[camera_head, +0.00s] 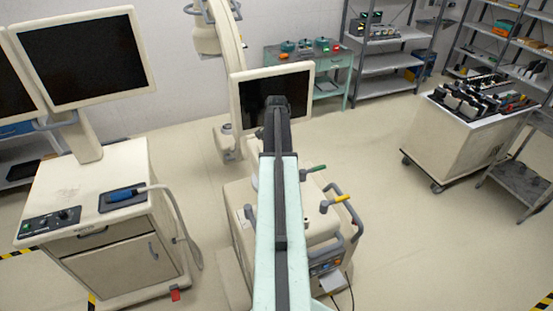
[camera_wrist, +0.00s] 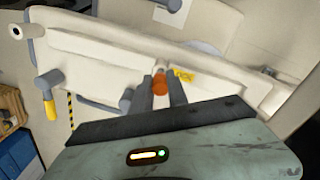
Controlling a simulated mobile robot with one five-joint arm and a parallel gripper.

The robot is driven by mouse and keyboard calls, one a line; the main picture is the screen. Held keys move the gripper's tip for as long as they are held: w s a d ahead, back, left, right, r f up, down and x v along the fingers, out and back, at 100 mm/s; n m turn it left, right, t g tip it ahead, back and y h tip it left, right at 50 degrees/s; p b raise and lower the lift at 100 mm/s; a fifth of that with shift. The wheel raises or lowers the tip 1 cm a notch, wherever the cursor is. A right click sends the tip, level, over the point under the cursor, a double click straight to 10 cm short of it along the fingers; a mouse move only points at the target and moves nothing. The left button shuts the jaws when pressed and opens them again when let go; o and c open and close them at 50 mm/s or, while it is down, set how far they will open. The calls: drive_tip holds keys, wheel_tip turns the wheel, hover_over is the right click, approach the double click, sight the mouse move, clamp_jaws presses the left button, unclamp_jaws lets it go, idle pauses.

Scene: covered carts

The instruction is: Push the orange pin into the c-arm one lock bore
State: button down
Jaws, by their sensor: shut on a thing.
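The orange pin (camera_wrist: 160,86) is between the two dark fingers of my gripper (camera_wrist: 161,80) in the wrist view, and the gripper is shut on it. Its round orange end faces the camera; the far end is hidden. Beyond the fingers is a beige machine body (camera_wrist: 110,48), with a yellow label (camera_wrist: 184,76) just right of the pin. I cannot make out the lock bore, or whether the pin touches it. In the head view my arm covers the gripper and pin. The c-arm (camera_head: 231,45) stands behind, and a beige wheeled unit (camera_head: 240,205) lies under my arm.
A yellow-tipped lever (camera_wrist: 50,105) sticks out at the left in the wrist view. The head view shows a monitor cart (camera_head: 110,240) at left, a loaded cart (camera_head: 450,140) at right and shelves (camera_head: 385,65) behind. Floor (camera_head: 400,230) is clear at right.

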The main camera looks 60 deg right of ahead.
drive_tip(key=shift+f+b, duration=1.65)
drive_tip(key=shift+f, duration=0.1)
drive_tip(key=c, duration=1.2)
unclamp_jaws()
drive_tip(key=shift+r, duration=0.1)
wheel_tip(320, 180, up, 8)
drive_tip(key=p, duration=0.8)
